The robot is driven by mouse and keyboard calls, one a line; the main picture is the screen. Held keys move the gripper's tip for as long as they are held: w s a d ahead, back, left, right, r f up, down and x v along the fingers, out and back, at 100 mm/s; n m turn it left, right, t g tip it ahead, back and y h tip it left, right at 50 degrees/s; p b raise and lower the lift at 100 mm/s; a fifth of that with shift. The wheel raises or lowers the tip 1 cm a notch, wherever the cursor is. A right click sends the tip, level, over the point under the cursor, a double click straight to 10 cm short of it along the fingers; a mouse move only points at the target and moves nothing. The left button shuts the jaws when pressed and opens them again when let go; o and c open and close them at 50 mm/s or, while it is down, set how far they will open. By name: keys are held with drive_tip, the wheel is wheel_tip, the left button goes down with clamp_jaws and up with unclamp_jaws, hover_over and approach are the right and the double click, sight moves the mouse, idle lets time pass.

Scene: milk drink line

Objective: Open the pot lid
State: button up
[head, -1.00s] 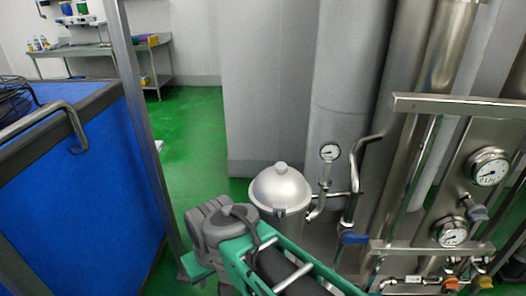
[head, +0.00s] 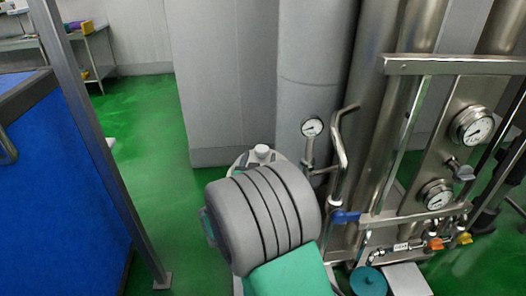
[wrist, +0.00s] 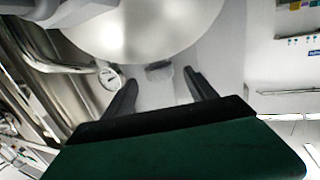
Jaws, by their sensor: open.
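The pot lid (head: 262,153) is a silver dome with a pale knob. In the head view only its top shows, behind my grey wrist joint; the rest and the pot's body are hidden. In the wrist view the pale, shiny round lid (wrist: 140,25) fills the top middle, with a small dark piece at its edge. My gripper (wrist: 159,77) is open, its two dark fingers apart and pointing at that edge. Nothing is visible between the fingers, and I cannot tell whether they touch the lid. The head view hides my gripper behind my arm.
Steel pipes with a gauge (head: 312,127) stand just right of the pot. A valve panel with gauges (head: 472,125) is further right. A blue-sided cart (head: 60,190) and a metal post (head: 100,160) are at the left. Green floor between is clear.

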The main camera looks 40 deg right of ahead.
drive_tip(key=shift+w+d, duration=0.1)
drive_tip(key=shift+d, duration=0.15)
drive_tip(key=shift+t, duration=0.3)
drive_tip(key=p+x, duration=0.1)
drive_tip(key=x, duration=0.2)
drive_tip(key=p+x, duration=0.1)
drive_tip(key=x, duration=0.3)
drive_tip(key=shift+w+d+r, duration=0.2)
drive_tip(key=shift+r, duration=0.05)
clamp_jaws()
